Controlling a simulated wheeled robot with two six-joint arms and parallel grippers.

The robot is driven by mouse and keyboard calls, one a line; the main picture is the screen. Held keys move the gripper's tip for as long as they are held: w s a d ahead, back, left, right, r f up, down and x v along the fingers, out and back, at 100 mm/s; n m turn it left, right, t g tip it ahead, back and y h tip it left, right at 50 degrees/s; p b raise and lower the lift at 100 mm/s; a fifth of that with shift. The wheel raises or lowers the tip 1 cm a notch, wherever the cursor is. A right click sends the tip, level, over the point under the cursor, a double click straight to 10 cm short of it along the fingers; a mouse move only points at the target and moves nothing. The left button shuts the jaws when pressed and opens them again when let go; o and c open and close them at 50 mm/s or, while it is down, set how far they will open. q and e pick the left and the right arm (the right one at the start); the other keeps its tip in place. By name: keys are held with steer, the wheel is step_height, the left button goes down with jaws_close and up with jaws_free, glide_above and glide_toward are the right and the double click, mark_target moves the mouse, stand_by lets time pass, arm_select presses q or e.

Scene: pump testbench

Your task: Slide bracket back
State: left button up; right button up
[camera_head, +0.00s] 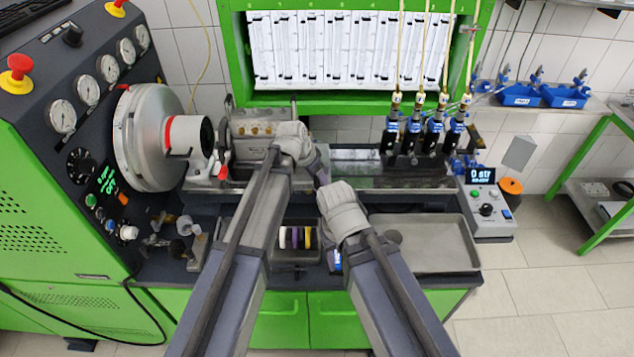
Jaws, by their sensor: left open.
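The bracket appears to be the grey metal block with brass fittings (252,128) on the bench rail, right of the big round chuck. My left arm reaches up across the bench, and its wrist covers the block's right side. My left gripper (319,170) is open near the rail, right of the block; its fingertips are mostly hidden, and I cannot tell whether they touch anything. My right arm comes up from the lower right and ends over the bench front.
The chuck (150,138) and gauge panel (60,160) stand at left. Several blue-black injectors (433,135) stand on the rail at right. A grey tray (430,245) and a control box (487,205) are at front right. Coloured rings (295,238) lie between my arms.

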arm_select(q)
steer(key=shift+c, duration=0.3)
jaws_close()
stand_by(1.1)
